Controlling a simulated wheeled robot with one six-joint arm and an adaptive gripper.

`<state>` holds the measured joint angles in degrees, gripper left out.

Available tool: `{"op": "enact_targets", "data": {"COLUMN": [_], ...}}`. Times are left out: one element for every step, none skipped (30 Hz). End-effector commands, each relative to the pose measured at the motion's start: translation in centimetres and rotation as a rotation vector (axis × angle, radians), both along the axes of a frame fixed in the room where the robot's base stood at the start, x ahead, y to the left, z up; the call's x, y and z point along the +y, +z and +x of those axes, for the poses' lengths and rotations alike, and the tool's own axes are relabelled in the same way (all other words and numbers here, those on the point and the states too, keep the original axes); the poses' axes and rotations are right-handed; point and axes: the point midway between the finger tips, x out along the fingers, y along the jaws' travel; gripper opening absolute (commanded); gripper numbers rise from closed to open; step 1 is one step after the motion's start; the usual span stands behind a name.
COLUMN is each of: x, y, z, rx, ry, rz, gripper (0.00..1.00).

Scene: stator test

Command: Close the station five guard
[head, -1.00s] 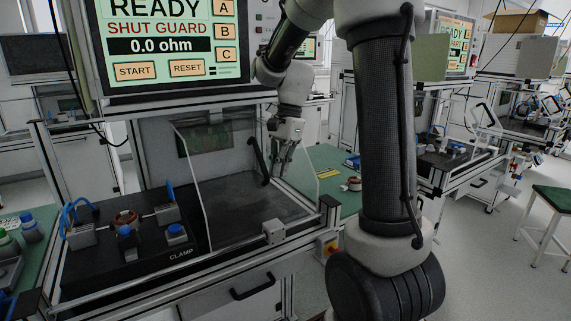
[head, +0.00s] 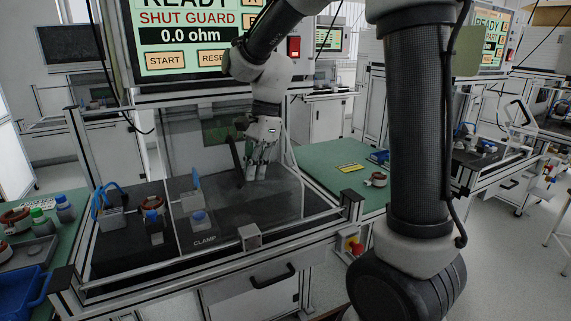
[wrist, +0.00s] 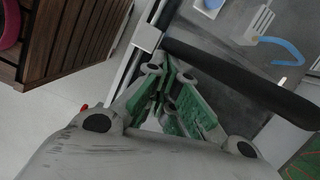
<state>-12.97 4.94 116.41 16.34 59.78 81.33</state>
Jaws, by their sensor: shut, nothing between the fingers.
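The station's clear guard panel (head: 278,200) stands over the right part of the black fixture bed, its left edge between the two blue-topped clamps. Its black bar handle (head: 236,160) is upright in the head view and crosses the wrist view (wrist: 240,82) diagonally. My gripper (head: 256,176) is shut and empty, just right of the handle; it also shows in the wrist view (wrist: 172,88) close beside the bar. I cannot tell whether it touches the handle. The screen (head: 188,35) reads SHUT GUARD and 0.0 ohm. The left clamp (head: 153,225) is outside the panel.
A green side table (head: 325,165) with small parts stands right of the station. A red stop button (head: 356,247) is on the front right of the frame. A slatted wooden box (wrist: 75,35) shows in the wrist view.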

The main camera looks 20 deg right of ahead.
Motion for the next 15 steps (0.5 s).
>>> {"op": "enact_targets", "data": {"x": [2.1, 3.1, 4.6, 5.7, 6.7, 8.1, 9.1, 10.1, 11.4, 12.3, 13.2, 14.3, 15.1, 15.8, 16.8], "y": [0.0, 0.0, 0.0, 0.0, 0.0, 0.0, 0.0, 0.0, 0.0, 0.0, 0.0, 0.0, 0.0, 0.0, 0.0], "z": [-0.1, -0.2, -0.2, -0.3, -0.3, -0.3, -0.4, -0.4, -0.4, -0.5, -0.5, -0.5, -0.6, -0.6, -0.6], "rx": [0.0, 0.0, 0.0, 0.0, 0.0, -0.001, -0.001, -0.001, 0.0, 0.0, 0.0, 0.0, 0.0, 0.0, 0.0], "ry": [0.009, 0.009, 0.009, 0.009, 0.009, 0.008, 0.008, 0.008, 0.007, 0.007, 0.006, 0.006, 0.005, 0.005, 0.004], "rz": [0.001, 0.001, 0.001, 0.001, 0.001, 0.001, 0.001, 0.001, 0.001, 0.0, 0.0, 0.0, 0.0, 0.0, 0.0], "gripper": [0.0, 0.0, 0.0, 0.0, 0.0, 0.0, 0.0, 0.0, 0.0, 0.0, 0.0, 0.0, 0.0, 0.0, 0.0]}}
